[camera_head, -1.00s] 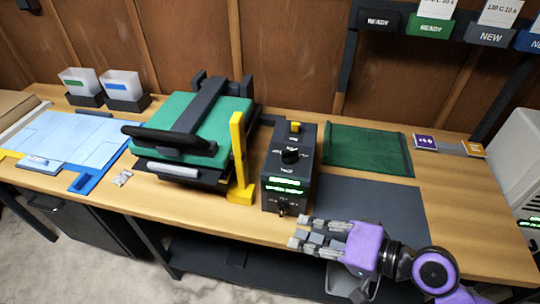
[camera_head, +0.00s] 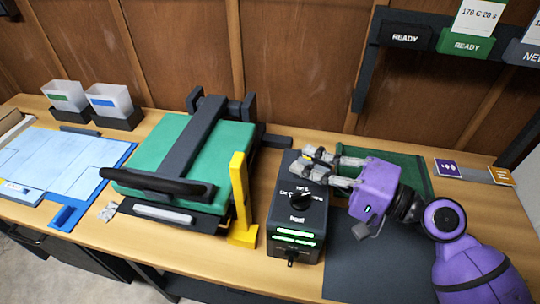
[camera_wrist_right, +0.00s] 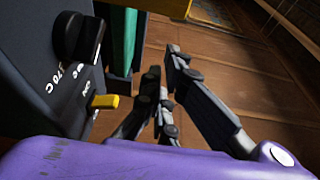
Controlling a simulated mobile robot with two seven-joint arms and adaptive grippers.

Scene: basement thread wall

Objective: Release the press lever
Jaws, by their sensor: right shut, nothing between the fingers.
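The green press (camera_head: 225,145) stands left of centre on the bench, with a dark arm across its top. Its black lever handle (camera_head: 160,183) lies low across the front of the press. A dark control box (camera_head: 298,222) stands right of the press, with a round black knob (camera_head: 301,199) and lit green displays. In the right wrist view its knob (camera_wrist_right: 78,38) and a small yellow switch (camera_wrist_right: 103,101) show close to the fingers. My right gripper (camera_head: 318,164) is shut and empty above the back of the box. My left gripper is not in view.
A yellow upright bracket (camera_head: 239,195) stands between press and box. A blue board (camera_head: 65,168) and two white bins (camera_head: 109,99) are at left. Labelled holders (camera_head: 466,42) hang above right.

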